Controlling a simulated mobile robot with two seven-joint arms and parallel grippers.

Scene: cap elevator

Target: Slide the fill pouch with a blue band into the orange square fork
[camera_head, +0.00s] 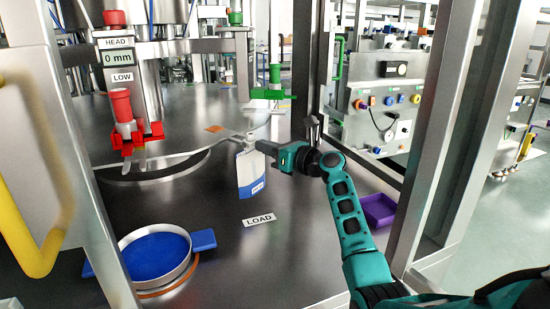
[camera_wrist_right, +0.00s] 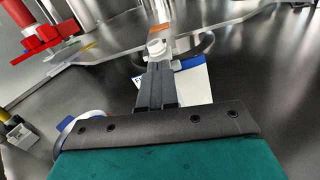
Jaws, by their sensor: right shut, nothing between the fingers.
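The fill pouch (camera_head: 251,175) is white with a blue band along its bottom and a pale spout on top. It stands upright at the rim of the grey turntable (camera_head: 150,120), its spout by the end of a grey fork arm. An orange square (camera_head: 215,128) lies on the turntable near that fork. I cannot tell whether the spout sits between the tines. My right gripper (camera_head: 266,147) is shut and empty, close to the pouch's top right. In the right wrist view its fingers (camera_wrist_right: 156,85) partly cover the pouch (camera_wrist_right: 195,86). My left gripper is not in view.
A LOAD label (camera_head: 259,220) lies on the dark deck in front of the pouch. A blue round dish (camera_head: 155,258) is at the lower left, a purple tray (camera_head: 380,209) at the right. Red (camera_head: 122,105) and green (camera_head: 268,93) heads hang over the turntable. Metal posts frame the cell.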

